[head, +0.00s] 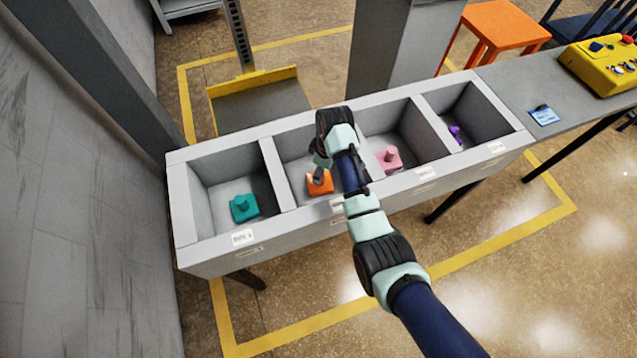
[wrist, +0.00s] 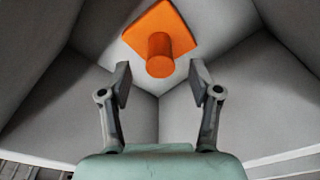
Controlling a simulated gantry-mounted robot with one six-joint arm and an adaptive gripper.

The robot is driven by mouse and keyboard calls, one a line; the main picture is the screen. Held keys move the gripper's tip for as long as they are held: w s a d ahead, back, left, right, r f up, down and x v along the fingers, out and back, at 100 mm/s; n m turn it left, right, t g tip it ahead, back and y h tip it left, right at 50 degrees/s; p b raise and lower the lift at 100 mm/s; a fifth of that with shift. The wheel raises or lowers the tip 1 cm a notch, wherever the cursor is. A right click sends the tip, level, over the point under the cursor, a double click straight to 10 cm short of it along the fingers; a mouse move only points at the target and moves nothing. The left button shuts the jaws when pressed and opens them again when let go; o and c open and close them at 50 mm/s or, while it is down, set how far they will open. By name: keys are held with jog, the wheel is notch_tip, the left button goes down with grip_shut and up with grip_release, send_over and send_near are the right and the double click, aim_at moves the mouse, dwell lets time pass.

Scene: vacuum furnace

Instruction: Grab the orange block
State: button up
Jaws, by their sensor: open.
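The orange block (head: 320,184) lies on the floor of the second compartment from the left. It is a flat square base with a round peg on top. In the wrist view the orange block (wrist: 160,38) shows ahead of the fingers, with its peg facing the camera. My gripper (head: 318,165) reaches down into that compartment above the block. In the wrist view my gripper (wrist: 159,85) is open, with a finger on each side and nothing between them. The peg lies just beyond the fingertips, roughly centred between them. Contact is not visible.
The grey bin (head: 180,230) has compartment walls close around my gripper. A teal block (head: 243,208) is in the left compartment, a pink block (head: 389,158) in the third, a purple block (head: 455,134) in the right one. A yellow control box (head: 600,68) stands on the table at right.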

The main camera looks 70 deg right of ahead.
jog(key=f+b, duration=0.2)
jog(key=f, duration=0.1)
jog(key=f+b, duration=0.1)
jog(key=f, duration=0.1)
jog(key=shift+w+f, duration=0.1)
jog(key=shift+w, duration=0.3)
grip_shut()
jog(key=shift+r, duration=0.2)
